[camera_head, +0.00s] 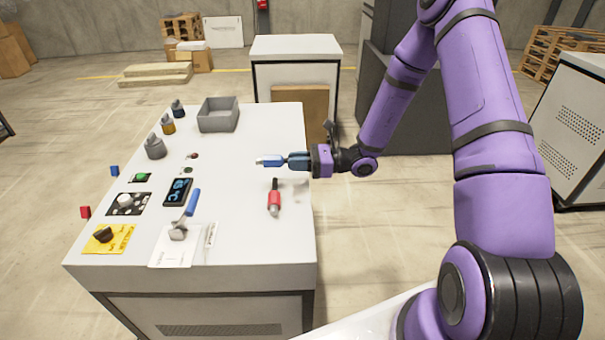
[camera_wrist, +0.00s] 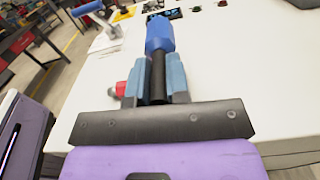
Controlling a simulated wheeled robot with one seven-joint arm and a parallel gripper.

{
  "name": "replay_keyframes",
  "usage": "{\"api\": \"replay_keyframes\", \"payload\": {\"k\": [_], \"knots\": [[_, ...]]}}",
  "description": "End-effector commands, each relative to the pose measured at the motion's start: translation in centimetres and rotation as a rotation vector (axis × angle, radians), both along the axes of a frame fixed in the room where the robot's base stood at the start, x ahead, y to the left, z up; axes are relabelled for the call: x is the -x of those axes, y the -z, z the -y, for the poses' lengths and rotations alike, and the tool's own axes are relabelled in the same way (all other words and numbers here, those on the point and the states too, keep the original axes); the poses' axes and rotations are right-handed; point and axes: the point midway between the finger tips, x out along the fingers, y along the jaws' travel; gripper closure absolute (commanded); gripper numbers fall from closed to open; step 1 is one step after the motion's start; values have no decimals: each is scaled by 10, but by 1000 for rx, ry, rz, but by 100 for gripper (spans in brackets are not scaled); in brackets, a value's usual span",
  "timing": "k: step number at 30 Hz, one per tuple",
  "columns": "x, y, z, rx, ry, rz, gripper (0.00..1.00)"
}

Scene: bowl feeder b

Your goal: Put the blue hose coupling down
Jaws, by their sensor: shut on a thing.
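The blue hose coupling (camera_head: 270,161) is held out to the left from my gripper (camera_head: 293,161), near the table's right edge. In the wrist view, its blue end (camera_wrist: 160,34) points away from me, and its black shank lies between the two fingers of my gripper (camera_wrist: 158,68). The gripper is shut on that shank. The coupling seems to hang above the white table top (camera_head: 245,225), not touching it. The height of the gap is hard to tell.
A red coupling (camera_head: 274,200) with a black shank lies nearby on the table. A blue-handled lever (camera_head: 191,203), a display (camera_head: 178,191) and several knobs stand at the left. A grey bin (camera_head: 218,114) is at the back. Bare table lies between the lever and the red coupling.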

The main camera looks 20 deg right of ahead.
Motion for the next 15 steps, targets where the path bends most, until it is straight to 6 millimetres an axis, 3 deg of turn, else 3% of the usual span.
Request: {"api": "replay_keyframes", "payload": {"k": [8, 15], "knots": [[13, 2, 15, 1, 3, 0, 100], [13, 34, 13, -2, 0, -2, 100]]}}
